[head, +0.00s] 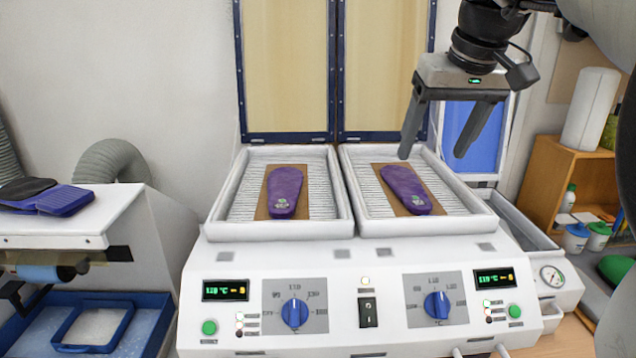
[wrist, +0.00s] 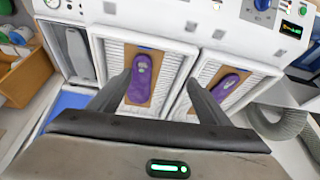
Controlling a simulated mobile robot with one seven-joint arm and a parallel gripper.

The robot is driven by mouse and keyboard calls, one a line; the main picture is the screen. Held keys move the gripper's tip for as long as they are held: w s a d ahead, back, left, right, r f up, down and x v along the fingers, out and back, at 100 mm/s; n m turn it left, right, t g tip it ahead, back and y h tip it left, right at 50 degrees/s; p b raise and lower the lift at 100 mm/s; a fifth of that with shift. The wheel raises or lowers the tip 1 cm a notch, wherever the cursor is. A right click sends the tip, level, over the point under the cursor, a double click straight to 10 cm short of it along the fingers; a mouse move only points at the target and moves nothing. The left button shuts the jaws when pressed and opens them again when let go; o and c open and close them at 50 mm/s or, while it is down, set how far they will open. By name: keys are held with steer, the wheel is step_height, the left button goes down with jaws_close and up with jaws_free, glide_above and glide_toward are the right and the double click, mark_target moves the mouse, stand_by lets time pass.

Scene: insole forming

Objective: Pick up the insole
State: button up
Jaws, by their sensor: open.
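Two purple insoles lie flat on brown boards in the two trays of a white heating machine. The left insole (head: 285,191) is in the left tray (head: 230,206). The right insole (head: 405,189) is in the right tray (head: 462,207). My gripper (head: 432,156) is open and empty, above the back right part of the right tray, apart from both insoles. In the wrist view, my gripper's fingers (wrist: 160,82) point towards the trays. The right-tray insole (wrist: 142,84) appears between them, and the left-tray insole (wrist: 227,86) appears to the right.
The machine's raised lids (head: 288,65) stand behind the trays. Its front panel (head: 335,298) carries knobs and displays. A wooden shelf (head: 545,185) with bottles is at right. A white machine with purple insoles (head: 65,200) on top is at left.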

steer(key=w+d+b, duration=0.1)
steer(key=w+d, duration=0.4)
steer(key=b, duration=0.2)
glide_toward(418, 200)
steer(key=shift+d+x, duration=0.2)
steer(key=shift+x, duration=3.55)
steer(key=shift+s+a, duration=0.1)
steer(key=shift+a, duration=0.1)
steer(key=shift+c, duration=0.3)
steer(key=c, duration=1.1)
